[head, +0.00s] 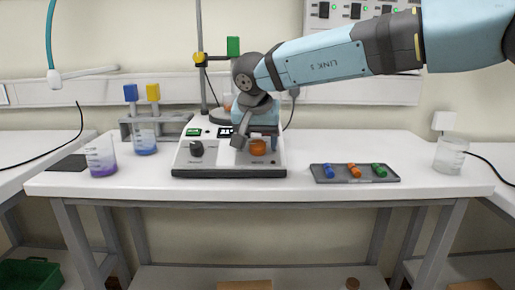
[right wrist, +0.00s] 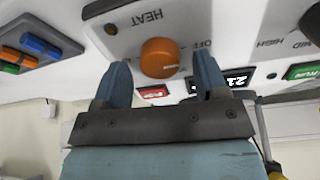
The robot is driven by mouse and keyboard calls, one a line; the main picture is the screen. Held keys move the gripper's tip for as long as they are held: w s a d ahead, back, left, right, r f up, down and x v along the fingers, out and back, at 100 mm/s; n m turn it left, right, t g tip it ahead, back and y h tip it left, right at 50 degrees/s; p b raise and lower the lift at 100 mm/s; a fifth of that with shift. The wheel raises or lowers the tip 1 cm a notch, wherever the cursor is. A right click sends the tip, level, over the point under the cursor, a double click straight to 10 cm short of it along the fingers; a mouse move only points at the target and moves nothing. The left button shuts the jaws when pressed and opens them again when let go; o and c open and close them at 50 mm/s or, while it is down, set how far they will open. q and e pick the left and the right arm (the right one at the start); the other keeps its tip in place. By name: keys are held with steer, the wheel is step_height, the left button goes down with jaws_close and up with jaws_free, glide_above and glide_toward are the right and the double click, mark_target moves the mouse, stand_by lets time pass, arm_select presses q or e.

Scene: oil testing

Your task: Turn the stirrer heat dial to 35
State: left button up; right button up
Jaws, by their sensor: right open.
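The stirrer (head: 230,172) stands on the middle of the white table. Its orange heat dial (head: 258,147) is on the right of its front panel, and a black dial (head: 196,148) is on the left. My right gripper (head: 252,138) is at the heat dial, partly covering the panel. In the right wrist view, the orange dial (right wrist: 159,58) is just beyond and between the fingertips of the open gripper (right wrist: 163,78). "HEAT" and "OFF" are printed near it. My left gripper is not in view.
A dark tray (head: 355,173) with blue, orange and green pieces lies right of the stirrer. Beakers of purple (head: 102,162) and blue (head: 145,141) liquid stand left, and an empty-looking beaker (head: 451,156) stands far right. A stand rod (head: 203,90) rises behind the stirrer.

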steer(key=shift+w+f, duration=0.15)
steer(key=shift+f, duration=0.2)
steer(key=shift+c, duration=0.5)
